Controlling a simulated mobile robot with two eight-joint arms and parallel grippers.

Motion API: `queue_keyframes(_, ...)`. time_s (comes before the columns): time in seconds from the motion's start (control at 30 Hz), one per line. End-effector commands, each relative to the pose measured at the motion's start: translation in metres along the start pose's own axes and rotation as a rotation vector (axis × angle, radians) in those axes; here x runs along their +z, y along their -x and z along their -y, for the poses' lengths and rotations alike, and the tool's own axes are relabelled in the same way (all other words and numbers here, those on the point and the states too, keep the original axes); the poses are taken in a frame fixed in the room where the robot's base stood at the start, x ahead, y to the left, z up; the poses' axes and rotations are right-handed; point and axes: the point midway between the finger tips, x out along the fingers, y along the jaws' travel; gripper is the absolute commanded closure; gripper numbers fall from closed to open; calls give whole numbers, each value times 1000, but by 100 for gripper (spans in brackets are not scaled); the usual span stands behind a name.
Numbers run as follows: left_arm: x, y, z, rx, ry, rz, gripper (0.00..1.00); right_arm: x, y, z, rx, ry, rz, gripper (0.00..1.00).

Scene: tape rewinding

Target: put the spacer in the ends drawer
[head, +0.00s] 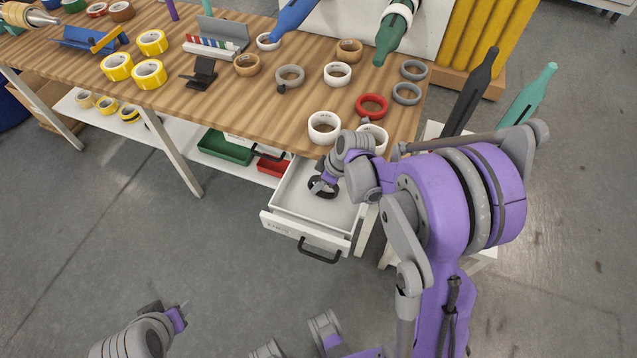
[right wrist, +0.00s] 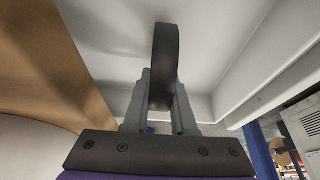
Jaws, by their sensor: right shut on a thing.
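The spacer, a dark ring (head: 323,192), is in my right gripper (head: 321,185), inside the outline of the open white drawer (head: 287,208). In the right wrist view the dark ring (right wrist: 164,60) stands edge-on between the two grey fingers of the gripper (right wrist: 160,100), which are shut on it. The drawer's pale inside (right wrist: 205,40) is behind it. I cannot tell whether the ring touches the drawer floor. The drawer front has a small label, too small to read surely, and a dark handle (head: 319,251). My left gripper (head: 182,309) is low at the left, away from the drawer.
The wooden table (head: 215,110) above holds tape rolls, including a white roll (head: 324,127) near the edge above the drawer. A green bin (head: 224,148) and a red bin (head: 273,166) sit on the shelf left of the drawer. The floor in front is clear.

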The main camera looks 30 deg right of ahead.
Motion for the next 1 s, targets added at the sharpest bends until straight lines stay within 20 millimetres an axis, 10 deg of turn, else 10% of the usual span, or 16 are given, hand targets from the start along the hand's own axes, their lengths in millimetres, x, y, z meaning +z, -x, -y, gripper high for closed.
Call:
queue_keyframes(0.23, 2, -3, 0, 0, 0, 1, 50, 1, -3, 0, 0, 0, 0, 100)
queue_keyframes(0.27, 2, -3, 0, 0, 0, 1, 50, 1, -3, 0, 0, 0, 0, 74)
queue_keyframes(0.43, 2, -2, 0, 0, 0, 1, 50, 1, -2, 0, 0, 0, 0, 46)
queue_keyframes(0.77, 0, 0, 0, 0, 0, 0, 50, 0, 0, 0, 0, 0, 0, 46)
queue_keyframes(1.0, -4, 6, 0, 0, 0, -2, 50, 0, 38, 0, 1, -3, 0, 46)
